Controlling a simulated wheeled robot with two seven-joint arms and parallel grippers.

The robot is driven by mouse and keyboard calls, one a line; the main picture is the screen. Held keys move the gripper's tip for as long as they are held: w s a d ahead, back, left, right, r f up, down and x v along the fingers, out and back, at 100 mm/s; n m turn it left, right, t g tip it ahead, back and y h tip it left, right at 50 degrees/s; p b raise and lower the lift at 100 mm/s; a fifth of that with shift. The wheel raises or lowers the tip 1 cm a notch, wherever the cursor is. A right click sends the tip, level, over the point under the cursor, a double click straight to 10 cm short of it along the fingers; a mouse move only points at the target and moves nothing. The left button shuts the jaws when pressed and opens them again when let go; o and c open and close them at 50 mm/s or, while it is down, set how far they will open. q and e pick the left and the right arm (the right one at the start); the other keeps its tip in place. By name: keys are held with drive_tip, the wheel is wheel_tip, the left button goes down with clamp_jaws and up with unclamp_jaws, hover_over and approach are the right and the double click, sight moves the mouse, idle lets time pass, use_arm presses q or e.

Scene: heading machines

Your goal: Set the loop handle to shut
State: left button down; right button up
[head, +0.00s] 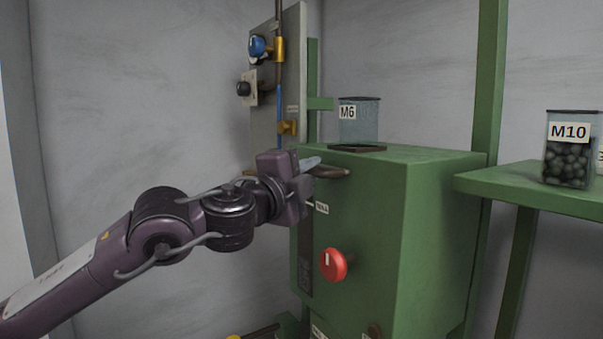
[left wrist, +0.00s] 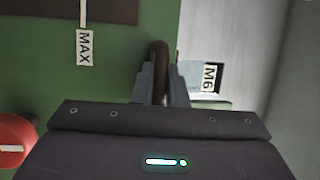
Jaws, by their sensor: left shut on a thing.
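The dark brown loop handle (head: 332,172) sticks out at the upper front edge of the green machine (head: 440,225). My left gripper (head: 310,164) reaches it from the left in the head view and is shut on it. In the left wrist view the loop handle (left wrist: 159,52) stands between the two fingers of my left gripper (left wrist: 162,85). The gripper body hides part of the handle, and how far it is turned is hard to tell. My right gripper is not in view.
A red knob (head: 334,264) is on the machine's front below my gripper. A jar marked M6 (head: 360,120) stands on top. Behind is a panel (head: 293,60) with a blue knob (head: 257,47) and pipes. A jar marked M10 (head: 571,150) is on a green shelf (head: 530,187) at right.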

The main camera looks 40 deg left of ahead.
use_arm(q)
drive_tip(key=shift+d, duration=0.15)
drive_tip(key=c, duration=1.6)
unclamp_jaws()
drive_tip(key=shift+w, duration=0.1)
drive_tip(key=shift+c, duration=0.2)
drive_tip(key=shift+o, duration=0.9)
drive_tip(key=shift+w+d, duration=0.15)
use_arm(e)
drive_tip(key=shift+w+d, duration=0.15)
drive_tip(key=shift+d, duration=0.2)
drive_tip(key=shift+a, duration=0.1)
use_arm(q)
drive_tip(key=shift+s+f, duration=0.1)
drive_tip(key=shift+s, duration=0.25)
drive_tip(key=s+f+b, duration=0.1)
drive_tip(key=s+b, duration=0.3)
drive_tip(key=s, duration=0.3)
drive_tip(key=shift+b, duration=0.3)
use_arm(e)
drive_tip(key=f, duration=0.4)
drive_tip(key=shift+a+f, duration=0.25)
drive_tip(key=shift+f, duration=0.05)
